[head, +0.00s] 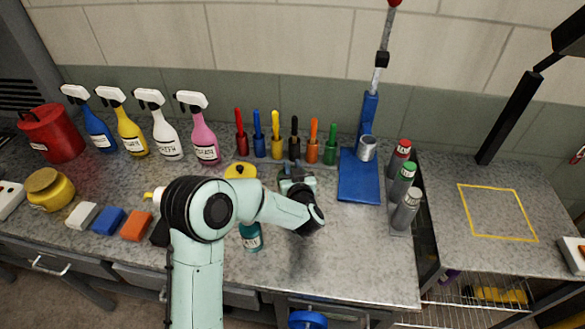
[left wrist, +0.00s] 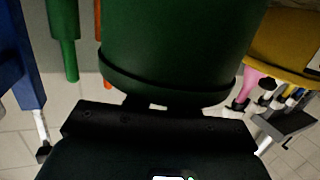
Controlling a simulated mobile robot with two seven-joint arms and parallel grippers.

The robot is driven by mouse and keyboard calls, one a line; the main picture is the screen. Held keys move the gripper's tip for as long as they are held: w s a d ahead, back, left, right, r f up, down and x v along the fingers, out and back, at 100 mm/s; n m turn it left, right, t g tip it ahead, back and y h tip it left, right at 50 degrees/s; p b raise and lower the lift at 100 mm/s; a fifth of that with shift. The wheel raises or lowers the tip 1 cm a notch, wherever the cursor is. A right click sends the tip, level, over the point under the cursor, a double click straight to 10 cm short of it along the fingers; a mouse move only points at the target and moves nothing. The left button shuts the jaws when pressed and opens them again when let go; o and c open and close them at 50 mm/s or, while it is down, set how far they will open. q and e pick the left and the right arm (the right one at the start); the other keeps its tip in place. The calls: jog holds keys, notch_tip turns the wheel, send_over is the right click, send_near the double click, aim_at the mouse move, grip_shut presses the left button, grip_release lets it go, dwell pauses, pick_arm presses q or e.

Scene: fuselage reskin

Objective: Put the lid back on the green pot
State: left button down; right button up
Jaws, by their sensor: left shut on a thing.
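The green pot (left wrist: 180,45) fills the upper middle of the left wrist view, which is upside down. A dark green rim band, which looks like its lid (left wrist: 165,88), lies at the pot's top end, close against it. I cannot tell whether it is fully seated. My left gripper (head: 294,177) is shut at the lid's top; its dark body (left wrist: 155,130) hides most of the grip. In the head view the pot is mostly hidden behind my left gripper and arm. My right gripper is not in view.
A row of screwdrivers (head: 276,138) stands behind the gripper. A yellow-topped pot (head: 240,171) is just left, and a teal bottle (head: 250,238) stands in front. A blue stand (head: 359,180) and spray cans (head: 404,210) are at right. The front right counter is clear.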

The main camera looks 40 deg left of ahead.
pick_arm(q)
jog(key=shift+f+b, duration=0.2)
jog(key=shift+b, duration=0.1)
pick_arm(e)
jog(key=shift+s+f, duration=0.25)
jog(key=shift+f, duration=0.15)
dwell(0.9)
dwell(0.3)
pick_arm(q)
jog(key=shift+c, duration=2)
grip_release()
jog(key=shift+r, duration=0.1)
jog(key=shift+r+p, duration=1.75)
jog(key=shift+r, duration=1.75)
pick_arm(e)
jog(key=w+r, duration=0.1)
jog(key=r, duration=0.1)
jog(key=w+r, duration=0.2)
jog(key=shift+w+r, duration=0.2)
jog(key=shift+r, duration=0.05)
pick_arm(q)
jog(key=shift+f, duration=0.1)
grip_shut()
